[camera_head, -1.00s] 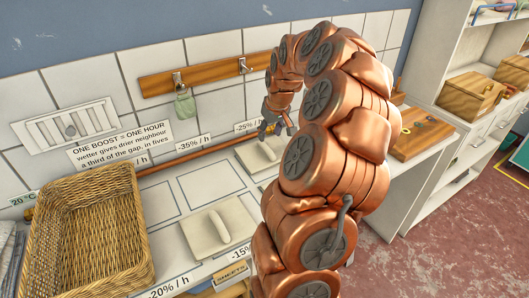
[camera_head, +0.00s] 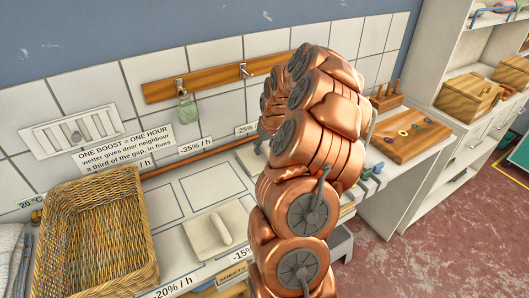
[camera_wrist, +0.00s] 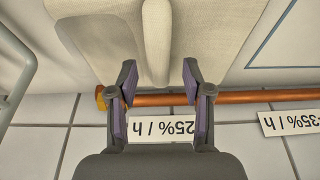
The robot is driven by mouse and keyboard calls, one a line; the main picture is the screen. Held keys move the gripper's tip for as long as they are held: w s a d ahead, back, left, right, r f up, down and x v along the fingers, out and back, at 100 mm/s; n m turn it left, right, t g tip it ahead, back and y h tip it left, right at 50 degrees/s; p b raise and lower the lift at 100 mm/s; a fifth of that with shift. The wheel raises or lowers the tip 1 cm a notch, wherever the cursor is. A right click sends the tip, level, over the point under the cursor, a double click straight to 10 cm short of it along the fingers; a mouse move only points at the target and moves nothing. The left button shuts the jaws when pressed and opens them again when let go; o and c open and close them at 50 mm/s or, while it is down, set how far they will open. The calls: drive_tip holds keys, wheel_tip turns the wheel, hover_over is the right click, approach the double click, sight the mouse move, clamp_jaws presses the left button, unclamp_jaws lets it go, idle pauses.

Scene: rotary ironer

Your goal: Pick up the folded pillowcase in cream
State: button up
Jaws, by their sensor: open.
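A folded cream cloth (camera_wrist: 210,38), which looks like the pillowcase, lies at the top of the wrist view with a raised ridge (camera_wrist: 157,38) along its middle. My gripper (camera_wrist: 158,80) is open, with one finger on each side of the ridge's near end. The fingertips overlap the cloth's edge in the picture; I cannot tell whether they touch it. In the head view my arm hides most of this cloth and my gripper. A similar pale cloth with a ridge (camera_head: 213,232) lies on the worktop by the -15% label.
A wicker basket (camera_head: 92,235) stands at the left of the worktop. A copper pipe (camera_wrist: 245,97) runs along the tiled wall beside the -25% label (camera_wrist: 160,128). A hook rail (camera_head: 210,80) is above. A wooden board with rings (camera_head: 411,136) lies to the right.

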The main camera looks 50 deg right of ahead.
drive_tip(key=shift+f, duration=0.2)
idle(0.4)
clamp_jaws()
idle(0.3)
